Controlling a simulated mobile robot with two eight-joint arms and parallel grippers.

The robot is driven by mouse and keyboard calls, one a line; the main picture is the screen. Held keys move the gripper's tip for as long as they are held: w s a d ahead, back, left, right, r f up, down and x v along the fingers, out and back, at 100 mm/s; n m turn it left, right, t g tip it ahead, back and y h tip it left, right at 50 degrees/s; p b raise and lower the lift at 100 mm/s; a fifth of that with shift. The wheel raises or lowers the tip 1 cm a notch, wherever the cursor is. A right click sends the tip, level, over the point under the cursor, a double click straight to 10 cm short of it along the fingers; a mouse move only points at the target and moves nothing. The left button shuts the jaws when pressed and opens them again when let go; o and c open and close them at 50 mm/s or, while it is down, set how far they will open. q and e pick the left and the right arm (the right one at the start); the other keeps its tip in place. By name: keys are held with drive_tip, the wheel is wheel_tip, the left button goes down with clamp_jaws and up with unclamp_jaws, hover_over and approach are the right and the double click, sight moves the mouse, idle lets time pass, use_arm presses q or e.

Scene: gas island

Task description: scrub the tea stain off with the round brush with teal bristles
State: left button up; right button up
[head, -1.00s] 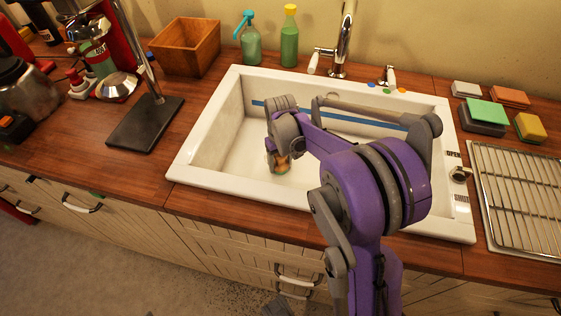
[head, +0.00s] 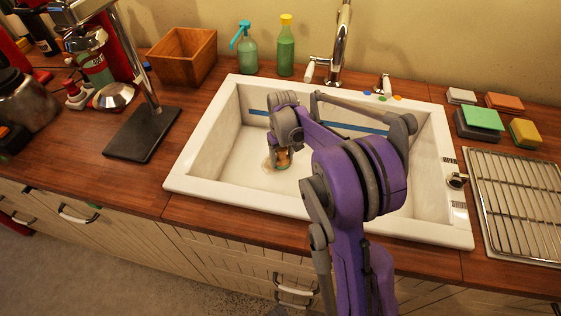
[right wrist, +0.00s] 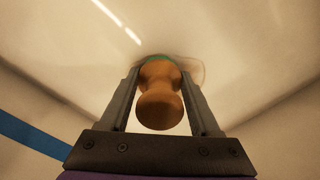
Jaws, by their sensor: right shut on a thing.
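My right gripper (head: 279,158) reaches down into the white sink (head: 230,162) and is shut on the round brush (head: 284,157). In the right wrist view the brush's wooden handle (right wrist: 160,95) sits between the two fingers, with a thin teal edge of bristles at its far end. The bristle end is low at the sink floor; I cannot tell whether it presses on it. A faint brownish tea stain (head: 268,165) shows on the sink floor just left of the brush. It also shows as a pale brown outline beside the bristles in the right wrist view (right wrist: 196,72). My left gripper is not in view.
A blue stripe (head: 345,130) runs along the sink's back wall. The tap (head: 340,45) stands behind the sink. Sponges (head: 482,118) and a wire rack (head: 515,200) lie to the right. A black stand (head: 145,133) is at the left.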

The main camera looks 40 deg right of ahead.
sight(266, 176)
drive_tip(key=shift+w+d, duration=0.8)
drive_tip(key=shift+d, duration=0.2)
drive_tip(key=shift+w+d, duration=0.8)
drive_tip(key=shift+d, duration=0.2)
drive_tip(key=shift+w+a+f, duration=0.15)
drive_tip(key=shift+w+a, duration=0.4)
drive_tip(key=shift+w, duration=0.15)
drive_tip(key=shift+s+a, duration=0.55)
drive_tip(key=shift+a, duration=0.25)
drive_tip(key=shift+s+a, duration=0.85)
drive_tip(key=shift+a, duration=0.15)
drive_tip(key=shift+s+a, duration=0.8)
drive_tip(key=shift+a, duration=0.2)
drive_tip(key=shift+s+a+b, duration=0.35)
drive_tip(key=shift+s+a, duration=0.7)
drive_tip(key=shift+a, duration=0.25)
drive_tip(key=shift+s+a, duration=0.1)
drive_tip(key=shift+a, duration=0.05)
drive_tip(key=shift+c, duration=0.5)
drive_tip(key=shift+w+a, duration=0.55)
drive_tip(key=shift+w, duration=0.3)
drive_tip(key=shift+w+d, duration=0.7)
drive_tip(key=shift+d, duration=0.25)
drive_tip(key=shift+w+d, duration=0.75)
drive_tip(key=shift+d, duration=0.2)
drive_tip(key=shift+w+d, duration=0.7)
drive_tip(key=shift+d, duration=0.25)
drive_tip(key=shift+w+d+p, duration=0.35)
drive_tip(key=shift+w+d, duration=0.8)
drive_tip(key=shift+d, duration=0.25)
